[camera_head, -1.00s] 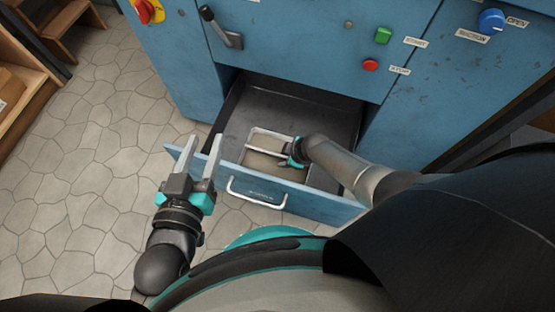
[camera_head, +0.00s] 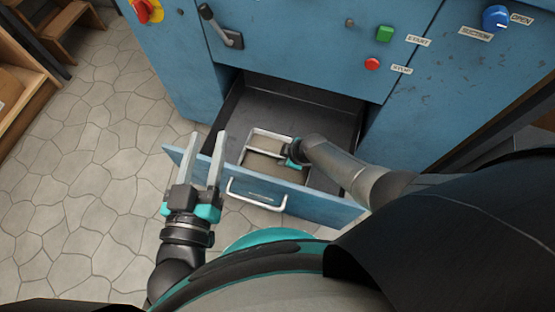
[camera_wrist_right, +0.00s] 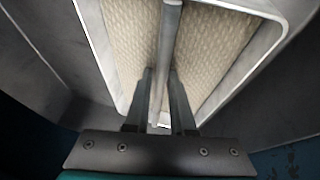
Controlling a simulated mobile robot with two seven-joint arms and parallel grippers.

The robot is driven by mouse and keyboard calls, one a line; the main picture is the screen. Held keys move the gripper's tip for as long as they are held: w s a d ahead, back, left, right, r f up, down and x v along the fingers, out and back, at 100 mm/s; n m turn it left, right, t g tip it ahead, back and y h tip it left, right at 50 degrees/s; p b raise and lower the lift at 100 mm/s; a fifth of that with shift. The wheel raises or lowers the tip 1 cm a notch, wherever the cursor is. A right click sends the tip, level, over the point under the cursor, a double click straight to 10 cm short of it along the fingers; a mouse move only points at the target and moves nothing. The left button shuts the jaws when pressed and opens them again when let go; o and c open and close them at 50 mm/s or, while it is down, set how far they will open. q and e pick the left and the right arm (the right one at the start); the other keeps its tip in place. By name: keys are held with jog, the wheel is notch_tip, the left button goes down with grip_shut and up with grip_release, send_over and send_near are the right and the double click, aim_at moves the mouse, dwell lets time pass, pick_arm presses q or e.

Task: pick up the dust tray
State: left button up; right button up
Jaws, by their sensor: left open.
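The dust tray (camera_head: 249,157) is a shallow rectangular tray with a pale metal rim and a bar handle across it. It lies inside the pulled-out drawer, near the drawer's front. Its beige, textured inside fills much of the right wrist view, with the bar (camera_wrist_right: 170,40) running down the middle. My right gripper (camera_wrist_right: 161,75) has its fingers close on both sides of the bar and looks shut on it. In the head view my right gripper (camera_head: 291,152) is at the tray's right part and partly hides it. My left gripper (camera_head: 206,145) is open and empty, by the drawer front's left end.
The drawer front (camera_head: 320,203) is blue with a metal handle (camera_head: 256,201). The drawer (camera_head: 310,112) is dark and bare behind the tray. The blue machine (camera_head: 300,45) stands above it, with buttons and a lever. Stone floor (camera_head: 80,170) is free at the left.

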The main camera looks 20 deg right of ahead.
grip_shut()
dwell(0.3)
jog(key=shift+r, duration=0.2)
